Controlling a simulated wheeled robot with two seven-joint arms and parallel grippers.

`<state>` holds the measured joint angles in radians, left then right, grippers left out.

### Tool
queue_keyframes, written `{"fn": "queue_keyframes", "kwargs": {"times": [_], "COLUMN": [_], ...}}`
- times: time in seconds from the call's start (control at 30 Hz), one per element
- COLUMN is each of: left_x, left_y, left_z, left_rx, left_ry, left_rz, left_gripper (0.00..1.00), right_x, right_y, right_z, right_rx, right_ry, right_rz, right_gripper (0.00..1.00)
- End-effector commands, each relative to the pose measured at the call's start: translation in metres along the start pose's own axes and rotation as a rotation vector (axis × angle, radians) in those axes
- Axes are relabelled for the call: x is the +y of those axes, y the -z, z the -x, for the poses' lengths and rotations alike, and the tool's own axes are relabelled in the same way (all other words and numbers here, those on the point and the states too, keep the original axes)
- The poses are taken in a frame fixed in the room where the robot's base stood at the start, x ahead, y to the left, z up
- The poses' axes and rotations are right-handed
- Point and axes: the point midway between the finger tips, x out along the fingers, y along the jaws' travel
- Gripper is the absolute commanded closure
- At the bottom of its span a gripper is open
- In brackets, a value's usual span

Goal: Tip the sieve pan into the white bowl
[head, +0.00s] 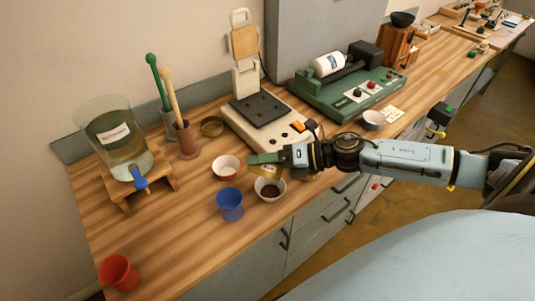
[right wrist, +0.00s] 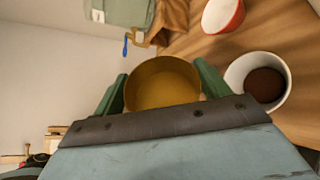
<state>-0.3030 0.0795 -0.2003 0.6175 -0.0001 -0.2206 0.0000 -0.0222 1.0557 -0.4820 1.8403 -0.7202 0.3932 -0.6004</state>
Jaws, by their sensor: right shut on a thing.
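My right gripper (head: 266,163) is shut on the brass-coloured sieve pan (right wrist: 163,84). In the right wrist view the pan sits between the two green fingers, and I look at its curved brass wall; no powder can be made out in it. In the head view the pan (head: 265,173) is partly hidden by the gripper and is held above the back edge of the white bowl (head: 281,194). The bowl stands upright on the table with dark brown powder in it, and also shows in the right wrist view (right wrist: 286,95). My left gripper is not in view.
A red-and-white bowl (head: 226,167) and a blue cup (head: 230,204) stand close by. A red cup (head: 118,272) is at the front left. A water dispenser (head: 115,140), a holder with pestles (head: 186,140) and a pale press (head: 245,125) stand behind.

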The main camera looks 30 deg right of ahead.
Motion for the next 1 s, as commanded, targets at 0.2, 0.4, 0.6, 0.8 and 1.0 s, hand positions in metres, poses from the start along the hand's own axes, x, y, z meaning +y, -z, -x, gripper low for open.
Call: {"fn": "queue_keyframes", "kwargs": {"times": [0.2,0.4,0.6,0.8,1.0], "left_x": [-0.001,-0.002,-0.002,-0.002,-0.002], "left_y": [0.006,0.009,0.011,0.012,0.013], "left_z": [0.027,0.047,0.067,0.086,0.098], "left_rx": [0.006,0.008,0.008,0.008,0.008], "left_ry": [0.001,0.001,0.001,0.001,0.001], "left_rz": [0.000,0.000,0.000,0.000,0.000], "left_gripper": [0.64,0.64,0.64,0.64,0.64], "right_x": [0.013,0.016,0.016,0.015,0.013], "right_y": [-0.001,0.001,0.003,0.005,0.006], "right_z": [0.001,0.001,0.000,-0.001,-0.003], "right_rx": [-0.014,-0.027,-0.038,-0.050,-0.060], "right_ry": [0.075,0.137,0.197,0.254,0.308], "right_rz": [0.180,0.327,0.469,0.599,0.735], "right_gripper": [0.51,0.51,0.51,0.51,0.51]}}
